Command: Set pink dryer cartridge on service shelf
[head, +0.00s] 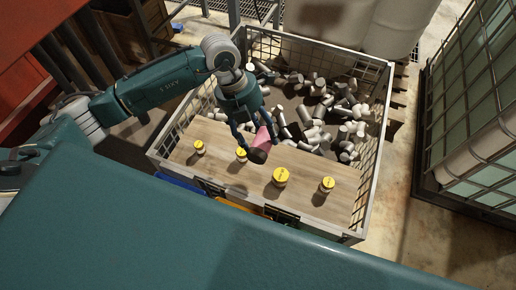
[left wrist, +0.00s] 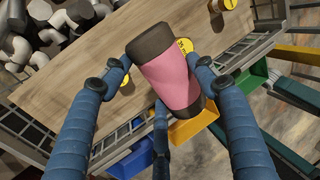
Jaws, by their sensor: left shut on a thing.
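The pink dryer cartridge (head: 265,138) has dark ends and is held tilted in my left gripper (head: 256,141). It also shows large in the left wrist view (left wrist: 172,76), with the blue fingers around it. The gripper is shut on it above the wooden service shelf (head: 312,199), which lies across the near part of a wire cage. In the head view the cartridge's dark lower end is over the shelf; I cannot tell the exact gap. My right gripper is not in view.
Several yellow-topped containers, one of them at the middle right (head: 281,177), stand on the shelf. Behind it the wire cage (head: 377,110) holds a heap of grey and white cylinders (head: 318,108). Blue and orange bins (left wrist: 194,125) hang at the cage's front. Bare shelf shows between the containers.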

